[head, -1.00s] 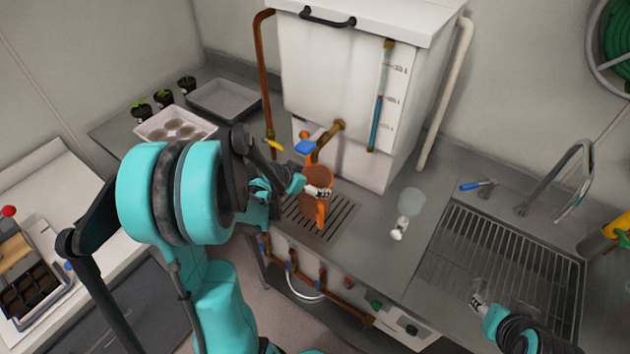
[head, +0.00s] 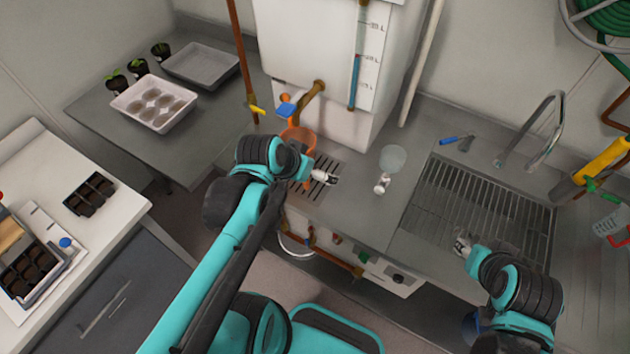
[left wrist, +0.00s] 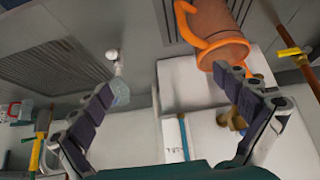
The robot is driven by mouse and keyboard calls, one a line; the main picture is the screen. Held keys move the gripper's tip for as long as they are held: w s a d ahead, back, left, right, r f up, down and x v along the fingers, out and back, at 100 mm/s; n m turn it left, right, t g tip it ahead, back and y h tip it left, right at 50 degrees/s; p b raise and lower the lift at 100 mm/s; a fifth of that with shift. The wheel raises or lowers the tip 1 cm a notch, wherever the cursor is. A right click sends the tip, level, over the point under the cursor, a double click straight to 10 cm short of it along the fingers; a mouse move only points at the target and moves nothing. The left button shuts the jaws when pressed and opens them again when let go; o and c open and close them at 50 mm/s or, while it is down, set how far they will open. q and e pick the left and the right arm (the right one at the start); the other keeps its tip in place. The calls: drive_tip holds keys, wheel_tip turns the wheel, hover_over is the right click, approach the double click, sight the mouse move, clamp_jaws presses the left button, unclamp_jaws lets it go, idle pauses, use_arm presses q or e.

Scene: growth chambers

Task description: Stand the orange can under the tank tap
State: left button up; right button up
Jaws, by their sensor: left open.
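The orange can (head: 299,138) stands on the drain grate (head: 328,166) below the brass tank tap (head: 314,91), partly hidden by my left arm. I cannot tell whether it is exactly under the outlet.
The white tank (head: 335,60) rises behind the grate. A white-handled item with a pale round head (head: 392,160) is right of the grate. The gridded sink (head: 470,205) and faucet (head: 545,130) are further right. A seedling tray (head: 153,103) is on the left counter.

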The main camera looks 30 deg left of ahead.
use_arm(q)
drive_tip(key=s+d+r+n, duration=0.1)
drive_tip(key=s+d, duration=0.3)
drive_tip(key=shift+s+y, duration=0.4)
wheel_tip(320, 180, down, 9)
drive_tip(key=b, duration=0.9)
drive_tip(key=shift+f+b, duration=0.2)
drive_tip(key=shift+b, duration=0.1)
